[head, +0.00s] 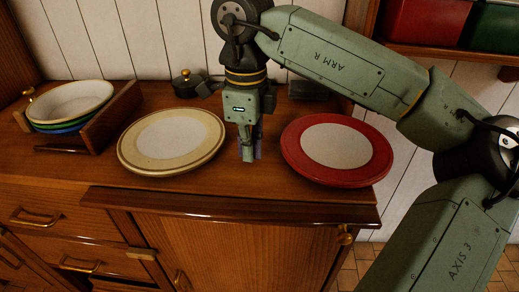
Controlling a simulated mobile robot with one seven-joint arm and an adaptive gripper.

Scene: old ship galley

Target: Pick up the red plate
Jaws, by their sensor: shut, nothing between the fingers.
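The red plate (373,172) lies on the right side of the wooden counter. It has a wide red rim and a pale round middle. My gripper (249,157) points down between the red plate and a cream plate (171,168). It is shut and empty, just left of the red plate's rim and apart from it. The fingertips are low, near the counter top; whether they touch it I cannot tell.
A wooden rack (111,117) with stacked bowls (72,101) stands at the left. A small dark lidded pot (187,84) is at the back. The counter (235,192) has a raised front edge. Red (424,22) and green (495,40) boxes sit on a shelf at upper right.

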